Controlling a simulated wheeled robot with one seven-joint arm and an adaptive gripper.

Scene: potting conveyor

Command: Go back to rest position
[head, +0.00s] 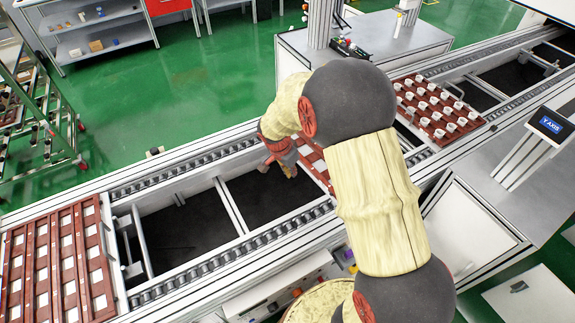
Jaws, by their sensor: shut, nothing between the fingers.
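My arm reaches from the bottom right up over the conveyor (190,262) and bends down to the left. My gripper (289,171) points down above the conveyor, near the left edge of a red-brown tray (317,166). My gripper is shut and appears empty. It looks small, and my arm hides part of it. My arm also covers most of that tray, so I cannot tell what it holds or whether the gripper touches it.
Another red-brown tray (108,303) with rows of white squares lies at the conveyor's left end. A tray with several white-topped parts (437,116) lies at the right. A "Y AXIS" screen (550,125) stands at the right edge. Shelves and a rack stand behind; green floor is open between.

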